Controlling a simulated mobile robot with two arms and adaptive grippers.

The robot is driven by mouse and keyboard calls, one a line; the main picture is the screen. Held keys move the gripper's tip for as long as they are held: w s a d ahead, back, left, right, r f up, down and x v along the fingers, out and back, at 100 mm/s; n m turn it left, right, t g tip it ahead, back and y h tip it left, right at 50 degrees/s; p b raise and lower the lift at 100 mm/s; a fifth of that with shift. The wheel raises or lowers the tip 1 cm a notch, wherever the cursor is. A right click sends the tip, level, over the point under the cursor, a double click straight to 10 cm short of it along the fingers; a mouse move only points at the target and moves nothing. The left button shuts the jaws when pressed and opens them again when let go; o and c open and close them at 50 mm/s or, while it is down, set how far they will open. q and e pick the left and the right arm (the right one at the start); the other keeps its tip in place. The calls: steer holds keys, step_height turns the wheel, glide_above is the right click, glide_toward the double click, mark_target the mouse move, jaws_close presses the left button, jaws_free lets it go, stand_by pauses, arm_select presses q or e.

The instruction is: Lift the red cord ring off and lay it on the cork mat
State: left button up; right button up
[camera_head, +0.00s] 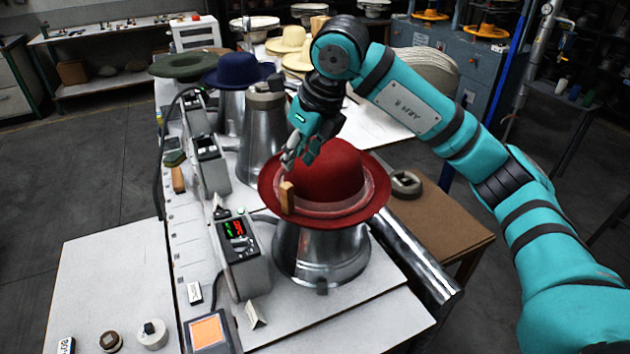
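A red felt hat (330,172) sits on a shiny metal block on the white bench. The red cord ring (335,208) appears as a paler band around the base of the crown, above the brim. A small wooden piece (287,197) stands upright at the ring's front left. My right gripper (298,160) is above the left side of the crown, pointing down, its fingers apart and nothing visible between them. I cannot tell whether it touches the hat. A brown, cork-coloured surface (440,228) lies to the right of the hat. My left gripper is out of view.
A dark round weight (406,184) sits on the brown surface. A control box (240,250) with lit digits stands left of the hat. A blue hat (238,70) and a green hat (186,65) are behind. A metal cylinder (415,255) lies along the bench's right edge.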

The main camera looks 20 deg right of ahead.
mark_target(287, 186)
steer(key=p+x, duration=0.1)
steer(key=x, duration=0.4)
steer(key=p+x, duration=0.3)
steer(key=x, duration=0.2)
steer(key=shift+s+d, duration=0.1)
steer(key=shift+s, duration=0.1)
steer(key=shift+w+f, duration=0.15)
steer(key=shift+f, duration=0.25)
steer(key=shift+c, duration=0.3)
jaws_close()
